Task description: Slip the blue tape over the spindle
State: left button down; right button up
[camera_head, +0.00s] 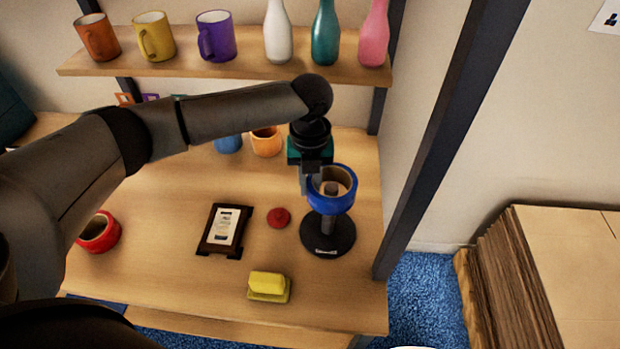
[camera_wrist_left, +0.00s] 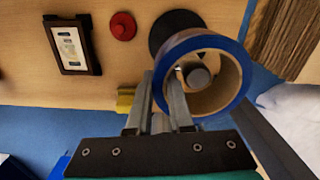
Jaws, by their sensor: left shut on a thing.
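The blue tape (camera_head: 331,206) is a wide ring held by its left side in my left gripper (camera_head: 312,184), which is shut on it. The spindle (camera_head: 328,236) is a dark post on a round black base standing on the shelf board. Its top shows inside the tape's hole in the head view. In the left wrist view the spindle's grey top (camera_wrist_left: 198,76) also shows inside the ring of the tape (camera_wrist_left: 207,42). The tape sits high above the base; whether it touches the post I cannot tell. My right gripper is not in view.
A red tape roll (camera_head: 99,232), a dark-framed card (camera_head: 225,228), a red disc (camera_head: 279,217) and a yellow block (camera_head: 268,284) lie on the board. Mugs and bottles stand on the upper shelf (camera_head: 240,69). A dark upright (camera_head: 445,130) rises right of the spindle.

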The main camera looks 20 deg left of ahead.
pick_arm(q)
jog(key=shift+f+b, duration=2.3)
jog(key=shift+f, duration=2.5)
jog(key=shift+s+a+f+b, duration=0.1)
jog(key=shift+s+f+b, duration=0.2)
jog(key=shift+f, duration=0.2)
jog(key=shift+s+f+b, duration=0.3)
jog(key=shift+f, duration=0.2)
jog(key=shift+s+f+b, duration=0.2)
jog(key=shift+f+b, duration=0.2)
jog(key=shift+f, duration=0.1)
jog(key=shift+s+f+b, duration=0.15)
jog(key=shift+f+b, duration=0.2)
jog(key=shift+f, duration=0.15)
jog(key=c, duration=1)
grip_release()
jog(key=shift+o, duration=1.3)
jog(key=shift+r, duration=0.2)
jog(key=r+p, duration=0.3)
jog(key=w+r+p, duration=0.1)
jog(key=r+p, duration=0.2)
jog(key=p, duration=0.1)
jog(key=w+r+p, duration=0.1)
jog(key=r+p, duration=0.2)
jog(key=shift+d+r+p, duration=0.25)
jog(key=shift+r+p, duration=0.15)
